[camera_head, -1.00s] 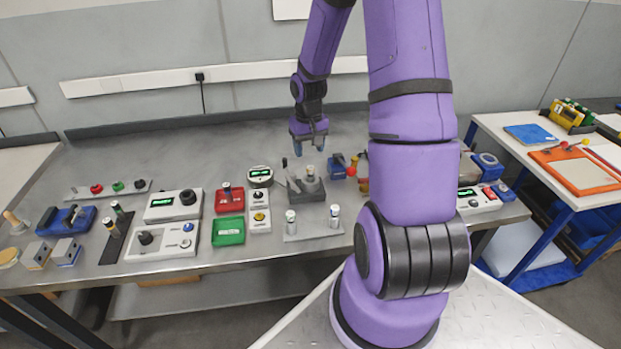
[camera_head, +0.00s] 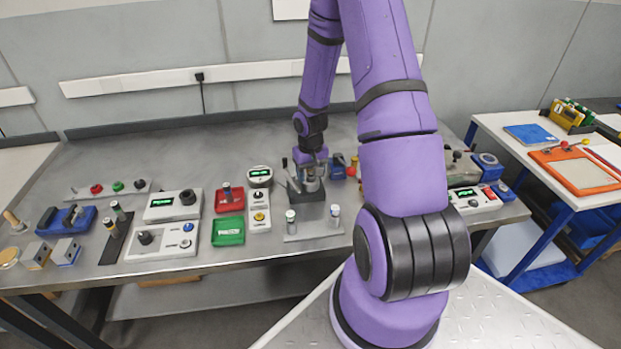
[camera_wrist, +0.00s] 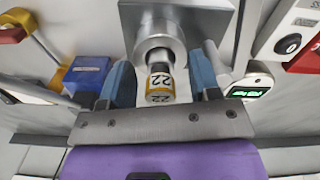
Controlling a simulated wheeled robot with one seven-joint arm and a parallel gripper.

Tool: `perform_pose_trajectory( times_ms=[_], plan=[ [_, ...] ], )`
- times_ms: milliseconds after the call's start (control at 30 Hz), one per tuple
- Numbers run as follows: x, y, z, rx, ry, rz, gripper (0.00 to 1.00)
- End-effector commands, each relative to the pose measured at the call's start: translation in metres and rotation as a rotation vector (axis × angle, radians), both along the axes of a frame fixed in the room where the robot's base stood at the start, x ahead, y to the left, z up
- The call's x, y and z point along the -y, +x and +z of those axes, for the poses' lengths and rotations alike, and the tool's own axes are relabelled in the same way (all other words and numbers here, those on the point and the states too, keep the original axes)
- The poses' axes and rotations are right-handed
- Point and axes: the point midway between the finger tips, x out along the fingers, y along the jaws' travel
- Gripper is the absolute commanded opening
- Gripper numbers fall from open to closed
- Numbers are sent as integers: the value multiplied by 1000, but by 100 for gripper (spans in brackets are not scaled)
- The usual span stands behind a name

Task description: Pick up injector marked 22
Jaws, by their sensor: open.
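The injector marked 22 (camera_wrist: 160,85) shows in the wrist view as a short cylinder with a white label, black digits and a yellowish band. Its far end sits in the round metal collar (camera_wrist: 160,42) of a grey fixture. The fixture (camera_head: 303,194) also shows in the head view, in the middle of the bench. My gripper (camera_wrist: 162,76) is open, with one blue finger on each side of the injector and visible gaps between. In the head view my gripper (camera_head: 311,170) is over the fixture and hides the injector.
A blue block (camera_wrist: 86,74) and a round display (camera_wrist: 250,88) flank the gripper in the wrist view. In the head view, a stand with two upright vials (camera_head: 313,229) is in front of the fixture. Red (camera_head: 229,199) and green (camera_head: 228,231) trays lie left. The bench behind is clear.

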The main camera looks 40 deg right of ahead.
Motion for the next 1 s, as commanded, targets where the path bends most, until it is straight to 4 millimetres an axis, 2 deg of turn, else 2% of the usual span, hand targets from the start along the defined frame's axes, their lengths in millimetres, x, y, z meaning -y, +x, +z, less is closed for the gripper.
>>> perform_pose_trajectory(
  times_ms=[200,400,467,767,1000],
  plan=[
    [0,0,0,1,0,1,57],
    [0,0,0,0,0,1,11],
    [0,0,0,0,0,1,0],
    [0,0,1,1,0,1,0],
    [0,1,18,4,-1,2,0]
  ],
)
